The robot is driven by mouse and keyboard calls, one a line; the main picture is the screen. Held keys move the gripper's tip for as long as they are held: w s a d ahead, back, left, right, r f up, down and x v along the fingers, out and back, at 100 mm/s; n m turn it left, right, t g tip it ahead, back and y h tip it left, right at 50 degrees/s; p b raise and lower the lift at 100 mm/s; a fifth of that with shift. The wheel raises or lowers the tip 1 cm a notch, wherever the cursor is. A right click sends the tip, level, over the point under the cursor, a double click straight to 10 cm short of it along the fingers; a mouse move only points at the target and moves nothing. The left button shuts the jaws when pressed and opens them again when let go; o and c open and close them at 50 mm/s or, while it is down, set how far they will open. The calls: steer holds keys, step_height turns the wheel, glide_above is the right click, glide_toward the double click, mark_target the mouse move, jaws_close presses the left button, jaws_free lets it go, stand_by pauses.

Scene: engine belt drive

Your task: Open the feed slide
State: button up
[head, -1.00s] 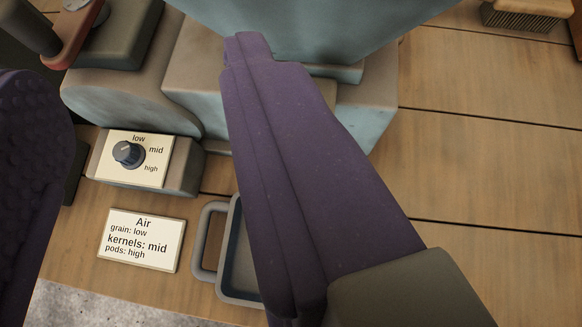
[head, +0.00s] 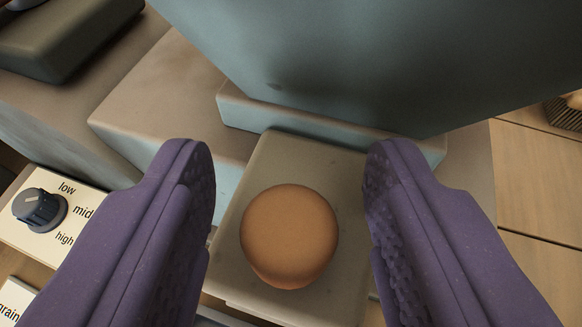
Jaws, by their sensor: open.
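The feed slide (head: 318,163) is a flat beige-grey plate under the blue-grey hopper (head: 350,60), with a round orange-brown knob (head: 288,232) on it. My gripper (head: 288,150) is open, its two purple fingers on either side of the knob. There is a gap between the knob and each finger, so neither appears to touch it. The slide's far end meets the blue-grey ledge below the hopper. Its near end runs down between the fingers, and its side edges are partly hidden by them.
The air dial (head: 40,208), marked low, mid and high, sits close to the left finger. A label card (head: 14,302) is cut off at the lower left. A brush (head: 566,112) lies at the right edge. Bare wooden boards (head: 535,190) show at the right.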

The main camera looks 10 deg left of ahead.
steer(key=shift+s, duration=0.1)
jaws_close()
steer(key=shift+r, duration=0.1)
steer(key=shift+s+a, duration=0.1)
steer(key=shift+s, duration=1.5)
jaws_free()
steer(key=p, duration=0.3)
glide_toward(248, 258)
steer(key=shift+s+r, duration=0.15)
steer(key=shift+s, duration=0.4)
